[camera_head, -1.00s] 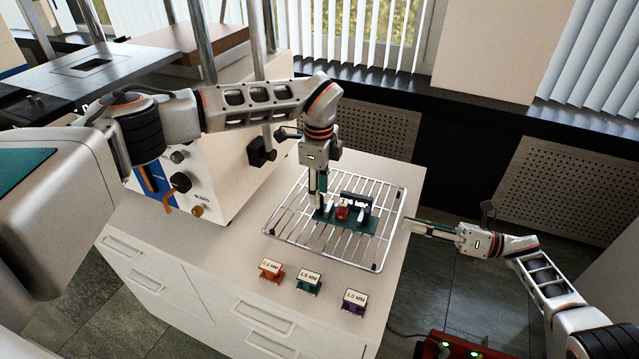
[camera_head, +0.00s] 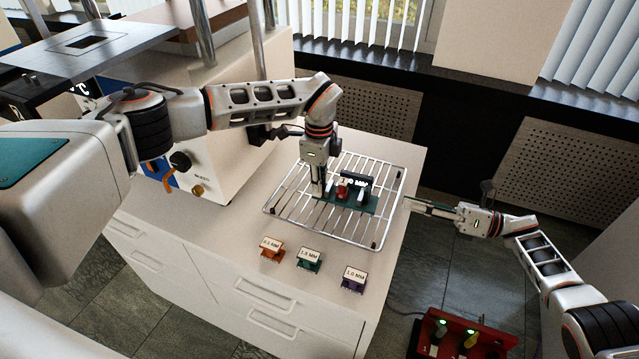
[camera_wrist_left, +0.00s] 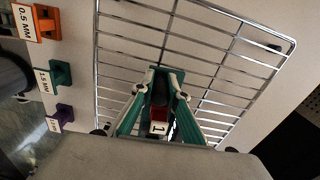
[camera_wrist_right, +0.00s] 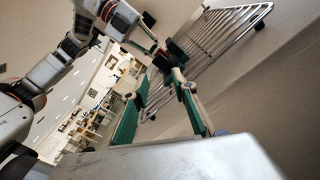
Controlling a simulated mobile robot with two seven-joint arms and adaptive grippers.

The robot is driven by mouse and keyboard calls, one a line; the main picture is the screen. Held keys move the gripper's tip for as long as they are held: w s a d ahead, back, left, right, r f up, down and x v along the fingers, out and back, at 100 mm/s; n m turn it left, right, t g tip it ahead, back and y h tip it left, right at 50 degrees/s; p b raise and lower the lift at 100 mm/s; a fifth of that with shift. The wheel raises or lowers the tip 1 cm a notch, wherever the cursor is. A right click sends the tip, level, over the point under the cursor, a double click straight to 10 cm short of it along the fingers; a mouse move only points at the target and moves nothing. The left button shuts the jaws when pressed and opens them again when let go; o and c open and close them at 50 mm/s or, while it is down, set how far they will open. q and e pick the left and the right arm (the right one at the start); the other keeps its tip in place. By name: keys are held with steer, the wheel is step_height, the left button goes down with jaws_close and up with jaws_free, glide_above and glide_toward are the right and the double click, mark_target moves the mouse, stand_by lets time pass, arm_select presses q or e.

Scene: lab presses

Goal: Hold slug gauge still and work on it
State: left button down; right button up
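The slug gauge (camera_head: 350,197), a teal base with a black display block and a red part, sits on the wire rack. My left gripper (camera_head: 318,191) points down at its left end. In the left wrist view the gauge (camera_wrist_left: 158,112) lies between the spread teal-padded fingers; contact with its sides cannot be made out. My right gripper (camera_head: 408,204) is beside the counter's right edge, pointing left toward the rack. Its fingers are apart and empty in the right wrist view (camera_wrist_right: 163,82). Orange (camera_head: 271,248), green (camera_head: 309,260) and purple (camera_head: 353,278) labelled blocks stand in front.
The wire rack (camera_head: 290,232) rests on the white counter (camera_head: 215,255). A press (camera_head: 215,140) stands behind on the left. A red box with lit knobs (camera_head: 490,335) is at the lower right.

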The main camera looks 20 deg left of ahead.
steer(key=shift+r, duration=0.1)
jaws_close()
step_height(320, 180, up, 6)
steer(key=w+d+n+g+h, duration=0.1)
steer(key=w+d+n+h, duration=0.1)
steer(key=n+h, duration=0.55)
steer(key=h, duration=0.2)
glide_toward(369, 199)
steer(key=f, duration=0.1)
steer(key=s+f, duration=0.1)
steer(key=shift+d+f+y, duration=0.15)
steer(key=shift+f+y, duration=0.1)
steer(key=shift+f, duration=0.05)
steer(key=a, duration=0.3)
steer(key=shift+a+f, duration=0.15)
steer(key=shift+w+a, duration=0.1)
steer(key=shift+a, duration=0.35)
